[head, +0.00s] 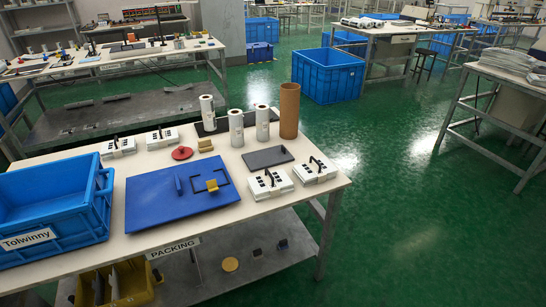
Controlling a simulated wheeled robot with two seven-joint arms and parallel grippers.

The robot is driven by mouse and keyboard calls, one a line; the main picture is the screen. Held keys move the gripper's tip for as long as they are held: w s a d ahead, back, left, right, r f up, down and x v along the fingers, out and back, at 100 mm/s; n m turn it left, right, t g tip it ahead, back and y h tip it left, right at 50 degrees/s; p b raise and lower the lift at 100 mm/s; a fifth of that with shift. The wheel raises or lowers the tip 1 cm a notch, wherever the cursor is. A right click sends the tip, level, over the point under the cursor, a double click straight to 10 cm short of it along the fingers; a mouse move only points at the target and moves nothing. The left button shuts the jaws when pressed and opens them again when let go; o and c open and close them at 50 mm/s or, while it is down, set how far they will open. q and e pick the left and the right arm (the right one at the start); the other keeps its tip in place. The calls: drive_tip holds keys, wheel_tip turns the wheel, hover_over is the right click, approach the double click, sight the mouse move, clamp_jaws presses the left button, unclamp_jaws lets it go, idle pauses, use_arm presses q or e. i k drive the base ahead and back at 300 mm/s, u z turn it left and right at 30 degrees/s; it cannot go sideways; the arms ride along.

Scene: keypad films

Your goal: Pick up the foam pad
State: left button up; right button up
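A flat dark grey pad (268,157) lies on the white packing table (130,260), near its right end; it may be the foam pad. Small tan blocks (205,146) lie left of it, behind a large blue mat (150,203). A small yellow block (212,186) sits on the mat beside a thin black bracket shape (226,171). A small dark blue upright piece (178,184) stands near it. I cannot tell for certain which of these is the foam pad. Neither of my grippers nor my arms shows in the head view.
White keypad units (268,186) stand at the table's right end, with others (117,147) at the back left. White rolls (236,127) and a brown tube (289,110) stand behind the pad. A blue crate (50,215) fills the left end. A red disc (182,153) lies behind the mat.

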sight(257, 160)
drive_tip(key=z, duration=1.5)
drive_tip(key=i, duration=1.85)
drive_tip(key=u, duration=2.4)
